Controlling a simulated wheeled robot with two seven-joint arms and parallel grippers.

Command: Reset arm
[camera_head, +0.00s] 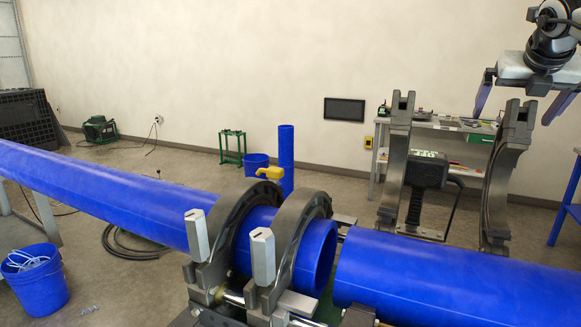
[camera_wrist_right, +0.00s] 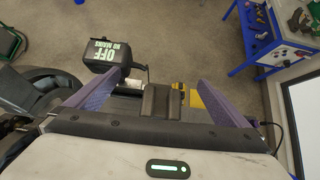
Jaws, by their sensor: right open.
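My right gripper (camera_head: 522,101) is at the upper right of the head view, above the open clamp on the right. My left gripper does not show in either view.
A long blue pipe (camera_head: 120,200) runs through two closed clamps (camera_head: 290,245). A second blue pipe (camera_head: 450,280) lies right of it, with a gap between. Upright open clamp halves (camera_head: 497,190) and a dark box (camera_head: 425,172) stand behind. The "OFF" box (camera_wrist_right: 110,55) shows below my right gripper.

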